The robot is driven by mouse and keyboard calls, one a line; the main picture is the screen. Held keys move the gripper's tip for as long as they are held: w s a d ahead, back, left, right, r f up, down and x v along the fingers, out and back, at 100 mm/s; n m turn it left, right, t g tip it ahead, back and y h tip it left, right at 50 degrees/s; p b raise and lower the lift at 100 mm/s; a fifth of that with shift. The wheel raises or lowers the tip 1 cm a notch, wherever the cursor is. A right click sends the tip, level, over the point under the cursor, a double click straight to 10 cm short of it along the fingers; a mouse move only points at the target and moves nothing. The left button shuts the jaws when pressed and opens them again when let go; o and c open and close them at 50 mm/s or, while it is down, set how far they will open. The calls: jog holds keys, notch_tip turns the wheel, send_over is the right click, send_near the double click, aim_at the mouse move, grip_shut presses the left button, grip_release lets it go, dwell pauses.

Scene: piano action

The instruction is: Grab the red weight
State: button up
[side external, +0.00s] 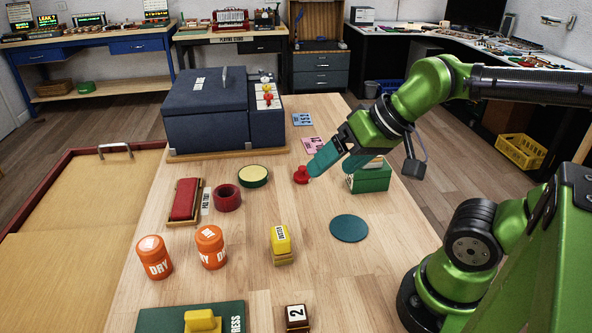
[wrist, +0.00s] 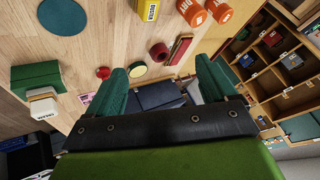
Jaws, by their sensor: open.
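A small round red piece with a knob, which looks like the red weight (side external: 301,175), stands on the wooden table. In the wrist view the red weight (wrist: 103,73) lies just outside the left finger, not between the fingers. My gripper (side external: 327,158) has teal fingers spread apart and empty. In the side view a fingertip appears right beside the weight and overlaps its right edge; I cannot tell whether they touch. The wrist view shows the open gap of my gripper (wrist: 163,78) over the table's far part.
A green block (side external: 370,178) stands right of the fingers. A yellow-topped round tin (side external: 253,176), a red ring (side external: 228,198) and a red pad (side external: 185,199) lie to the left. A large dark blue box (side external: 205,110) stands behind. A flat teal disc (side external: 349,228) lies in front.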

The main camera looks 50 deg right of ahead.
jog(key=n+g+h, duration=0.1)
jog(key=g+h, duration=0.1)
jog(key=g, duration=0.5)
send_over(303, 167)
notch_tip(303, 167, down, 7)
jog(key=shift+n, duration=0.3)
notch_tip(303, 167, down, 17)
jog(key=shift+r, duration=0.2)
jog(key=shift+c, duration=0.2)
